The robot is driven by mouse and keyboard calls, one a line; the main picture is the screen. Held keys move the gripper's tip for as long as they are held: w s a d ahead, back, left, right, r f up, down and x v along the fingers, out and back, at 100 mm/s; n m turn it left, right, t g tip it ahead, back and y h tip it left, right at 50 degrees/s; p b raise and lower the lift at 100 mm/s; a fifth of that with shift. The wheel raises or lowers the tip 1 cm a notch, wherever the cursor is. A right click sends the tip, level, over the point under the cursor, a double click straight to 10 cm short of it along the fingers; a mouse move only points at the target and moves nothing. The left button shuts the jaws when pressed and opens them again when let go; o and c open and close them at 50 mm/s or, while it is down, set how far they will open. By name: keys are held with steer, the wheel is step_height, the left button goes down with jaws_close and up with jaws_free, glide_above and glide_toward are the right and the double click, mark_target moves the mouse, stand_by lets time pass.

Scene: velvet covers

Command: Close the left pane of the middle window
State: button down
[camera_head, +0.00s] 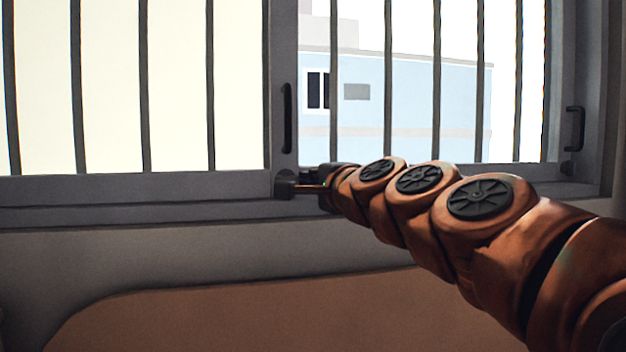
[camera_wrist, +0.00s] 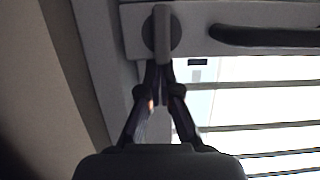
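A barred window fills the upper head view. Its left pane (camera_head: 108,85) looks pale cream, and its right-hand upright (camera_head: 282,55) carries a dark vertical handle (camera_head: 287,117). The handle also shows in the wrist view (camera_wrist: 265,37). A round latch with a small lever (camera_head: 284,186) sits low on this upright; in the wrist view the lever (camera_wrist: 162,25) stands out from its disc. My gripper (camera_wrist: 160,72) has its two fingertips drawn together on both sides of the lever's end. In the head view my gripper (camera_head: 310,187) is small and partly hidden by my wrist.
Right of the upright, a blue building (camera_head: 410,100) shows behind more bars; I cannot tell whether glass is there. A second handle (camera_head: 575,128) and latch (camera_head: 568,167) are on the right upright. A brown rounded panel (camera_head: 230,315) lies below the sill (camera_head: 120,215).

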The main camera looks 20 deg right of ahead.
steer(key=shift+a+f, duration=0.1)
steer(key=shift+a, duration=0.05)
steer(key=shift+d, duration=0.5)
steer(key=d, duration=0.3)
steer(key=shift+s, duration=0.3)
steer(key=s+b, duration=0.3)
steer(key=s, duration=0.7)
steer(key=shift+d, duration=0.45)
